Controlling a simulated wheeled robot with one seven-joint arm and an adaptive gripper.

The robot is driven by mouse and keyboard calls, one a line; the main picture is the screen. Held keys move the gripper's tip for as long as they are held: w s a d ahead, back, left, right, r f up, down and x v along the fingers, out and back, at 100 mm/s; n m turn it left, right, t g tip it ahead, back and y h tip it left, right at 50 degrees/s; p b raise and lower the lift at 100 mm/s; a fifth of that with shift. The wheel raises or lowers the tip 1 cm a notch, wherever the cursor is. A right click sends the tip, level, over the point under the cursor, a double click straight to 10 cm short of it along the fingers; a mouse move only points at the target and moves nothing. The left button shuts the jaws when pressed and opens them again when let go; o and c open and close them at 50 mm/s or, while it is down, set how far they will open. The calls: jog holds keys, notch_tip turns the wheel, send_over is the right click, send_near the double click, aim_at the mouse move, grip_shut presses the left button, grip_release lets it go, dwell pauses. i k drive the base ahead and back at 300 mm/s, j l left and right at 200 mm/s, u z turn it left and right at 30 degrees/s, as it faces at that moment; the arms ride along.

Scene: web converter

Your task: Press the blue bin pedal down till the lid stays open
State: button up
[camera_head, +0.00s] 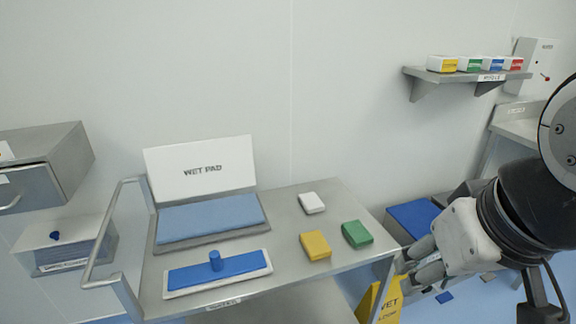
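A bin with a flat blue lid (415,217) stands on the floor to the right of the cart. The lid looks shut. The bin's body is mostly hidden behind the cart edge and my gripper. A small blue piece (445,297) shows low on the floor, below my gripper; I cannot tell for sure that it is the pedal. My gripper (418,266) is in front of the bin, pointing left and down, above the blue piece and apart from it in the picture. Its fingers overlap, so their opening is unclear. I see nothing held in it.
A steel cart (285,225) fills the middle, carrying a blue pad, a flat blue-handled tool and small coloured blocks. A yellow wet-floor sign (378,300) stands close left of my gripper. A wall shelf (465,76) and a steel counter (520,128) are at right.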

aim_at(442, 298)
jog(key=z, duration=1)
